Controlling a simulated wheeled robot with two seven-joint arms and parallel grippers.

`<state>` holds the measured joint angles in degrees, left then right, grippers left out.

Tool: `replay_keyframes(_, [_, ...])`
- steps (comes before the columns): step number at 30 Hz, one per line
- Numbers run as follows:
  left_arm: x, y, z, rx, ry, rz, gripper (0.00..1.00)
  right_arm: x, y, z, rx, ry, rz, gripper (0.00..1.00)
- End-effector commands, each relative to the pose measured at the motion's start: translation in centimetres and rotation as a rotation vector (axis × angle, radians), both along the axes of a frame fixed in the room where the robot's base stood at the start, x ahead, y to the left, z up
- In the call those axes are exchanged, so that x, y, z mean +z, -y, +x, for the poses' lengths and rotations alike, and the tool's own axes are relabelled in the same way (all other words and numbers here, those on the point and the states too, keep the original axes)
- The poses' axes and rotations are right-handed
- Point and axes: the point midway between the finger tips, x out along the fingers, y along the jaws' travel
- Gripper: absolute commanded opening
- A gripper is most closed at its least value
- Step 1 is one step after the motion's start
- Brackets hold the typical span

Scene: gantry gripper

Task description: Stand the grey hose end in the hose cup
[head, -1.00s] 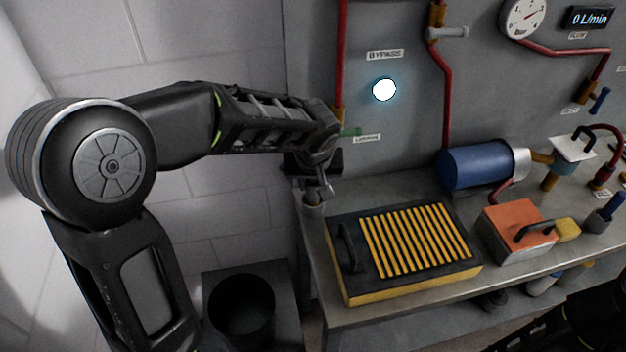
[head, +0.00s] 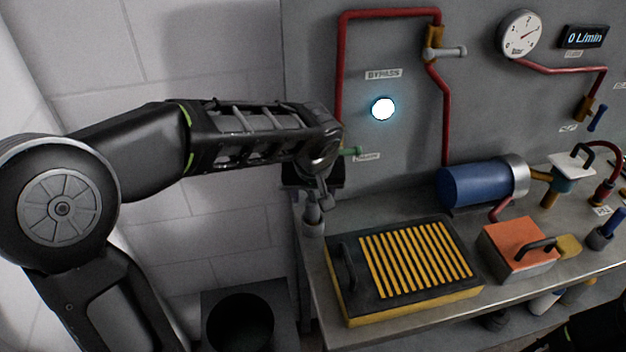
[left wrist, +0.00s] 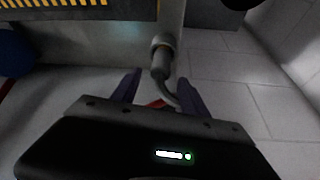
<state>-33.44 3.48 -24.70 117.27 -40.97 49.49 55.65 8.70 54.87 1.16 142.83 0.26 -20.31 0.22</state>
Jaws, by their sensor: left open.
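The hose cup (head: 313,230) is a small grey cup at the left end of the bench; it also shows in the left wrist view (left wrist: 161,43). The grey hose end (head: 312,212) appears to stand in it, roughly upright; in the left wrist view the hose end (left wrist: 159,68) meets the cup and its thin hose curves back toward my gripper. My left gripper (left wrist: 159,78) is open, its dark fingers on either side of the hose, apart from it. In the head view the left gripper (head: 322,198) is just above the cup.
A yellow and black slatted box (head: 345,318) lies right of the cup. An orange-topped block (head: 515,240) and a blue cylinder (head: 472,186) are farther right. A grey panel with red pipes (head: 400,130) stands behind. A black bin (head: 240,322) is below left.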

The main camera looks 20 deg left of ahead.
Motion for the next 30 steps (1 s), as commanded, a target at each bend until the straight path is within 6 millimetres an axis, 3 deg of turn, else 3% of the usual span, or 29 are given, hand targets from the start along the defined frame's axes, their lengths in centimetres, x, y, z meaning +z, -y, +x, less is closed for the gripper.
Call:
replay_keyframes(6, [4.3, 0.8, -1.6, -0.001, 0.004, -0.002, 0.52, -0.4, 0.0, 0.1, 0.001, 0.002, 0.002, 0.36])
replay_keyframes(12, [6.8, 1.2, -2.5, 0.0, 0.001, 0.0, 0.52, -0.6, 0.0, 0.1, 0.001, 0.003, 0.002, 0.36])
replay_keyframes(30, [7.3, 1.3, -2.8, 0.0, 0.0, 0.001, 0.52, -0.6, 0.0, 0.1, 0.001, 0.003, 0.002, 0.36])
